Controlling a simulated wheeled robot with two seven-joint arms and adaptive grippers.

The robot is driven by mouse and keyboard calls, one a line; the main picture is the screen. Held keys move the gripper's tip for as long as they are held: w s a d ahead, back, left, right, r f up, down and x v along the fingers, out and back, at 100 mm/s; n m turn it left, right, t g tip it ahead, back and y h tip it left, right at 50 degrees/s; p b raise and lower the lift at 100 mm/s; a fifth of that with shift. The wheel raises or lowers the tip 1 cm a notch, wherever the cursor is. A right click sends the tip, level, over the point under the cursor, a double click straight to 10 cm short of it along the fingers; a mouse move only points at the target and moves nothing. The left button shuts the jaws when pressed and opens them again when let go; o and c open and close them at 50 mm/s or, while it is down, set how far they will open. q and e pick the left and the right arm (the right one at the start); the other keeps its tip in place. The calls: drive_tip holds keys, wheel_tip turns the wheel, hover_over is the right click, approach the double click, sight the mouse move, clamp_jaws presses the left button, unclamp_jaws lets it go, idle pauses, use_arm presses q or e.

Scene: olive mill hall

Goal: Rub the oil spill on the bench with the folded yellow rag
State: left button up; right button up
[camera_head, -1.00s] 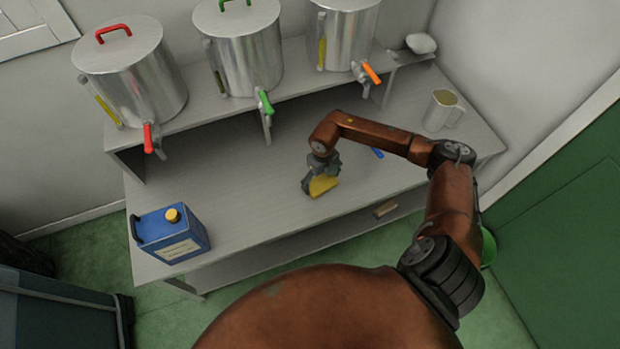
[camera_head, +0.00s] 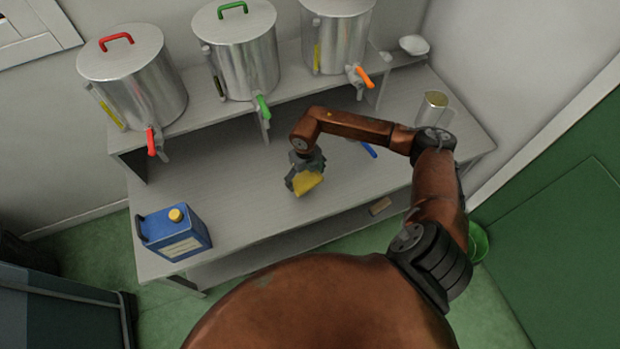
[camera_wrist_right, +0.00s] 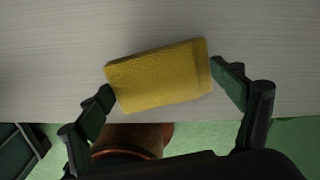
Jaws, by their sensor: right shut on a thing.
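The folded yellow rag (camera_head: 308,184) is between the fingers of my right gripper (camera_head: 303,180), low over the middle of the grey bench (camera_head: 240,205). In the right wrist view the rag (camera_wrist_right: 160,76) spans the gap between the two fingertips (camera_wrist_right: 165,88), and the gripper is shut on it. I cannot tell whether the rag touches the bench top. I cannot make out an oil spill on the visible part of the bench. My left gripper is not in view.
A blue can (camera_head: 174,236) with a yellow cap stands at the bench's left front. Steel tanks with red (camera_head: 130,78), green (camera_head: 238,58) and orange (camera_head: 338,35) tap handles stand on the raised shelf. A blue object (camera_head: 369,150) lies behind my right arm.

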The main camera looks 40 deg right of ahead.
drive_tip(key=shift+r+p, duration=0.75)
drive_tip(key=shift+r, duration=0.75)
